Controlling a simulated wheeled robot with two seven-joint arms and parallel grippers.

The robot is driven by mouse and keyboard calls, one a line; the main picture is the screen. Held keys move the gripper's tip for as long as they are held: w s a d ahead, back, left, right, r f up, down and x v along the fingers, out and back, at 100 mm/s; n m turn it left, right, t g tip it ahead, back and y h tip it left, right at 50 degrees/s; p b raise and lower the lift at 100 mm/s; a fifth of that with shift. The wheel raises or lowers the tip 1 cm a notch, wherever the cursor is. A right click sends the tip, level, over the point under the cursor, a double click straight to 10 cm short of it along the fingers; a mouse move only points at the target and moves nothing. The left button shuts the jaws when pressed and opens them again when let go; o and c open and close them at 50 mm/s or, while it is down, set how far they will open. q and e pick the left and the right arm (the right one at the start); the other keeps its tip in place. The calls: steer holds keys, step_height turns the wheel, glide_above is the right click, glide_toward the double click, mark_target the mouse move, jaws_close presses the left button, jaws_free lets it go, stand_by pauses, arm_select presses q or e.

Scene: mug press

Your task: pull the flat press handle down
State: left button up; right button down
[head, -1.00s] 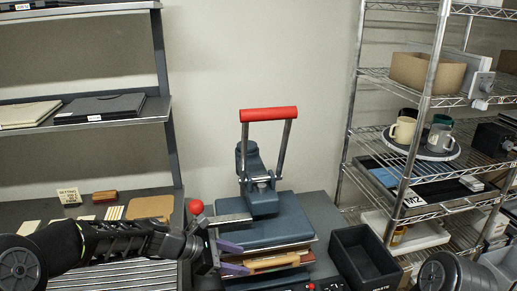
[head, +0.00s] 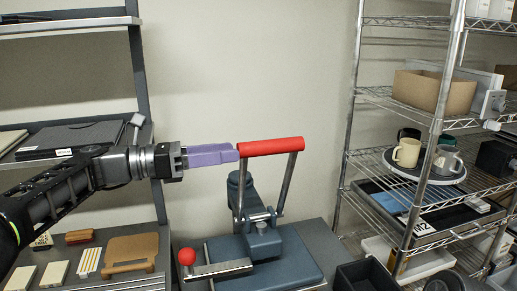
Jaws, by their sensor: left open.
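The flat press (head: 265,260) stands on the counter, partly cut off by the bottom edge of the head view. Its red handle bar (head: 272,146) is raised on two metal arms above the blue-grey body. My left gripper (head: 237,152) has purple fingers that point right and reach the left end of the red bar. They look very close to it or touching; I cannot tell which. The jaws are open, but seen edge-on, so the gap does not show. My right gripper is not in view.
A red knob (head: 187,256) on a metal lever sticks out at the press's left. A black bin (head: 368,275) stands to its right. A wire rack (head: 400,185) with mugs and boxes is at right, and a grey shelf (head: 80,138) at left.

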mark_target(259, 149)
arm_select(q)
steer(key=p+x, duration=0.1)
steer(key=x, duration=0.6)
steer(key=shift+w+d, duration=0.1)
steer(key=shift+d, duration=0.25)
steer(key=shift+c, duration=0.5)
steer(key=shift+f, duration=0.1)
jaws_close()
stand_by(0.5)
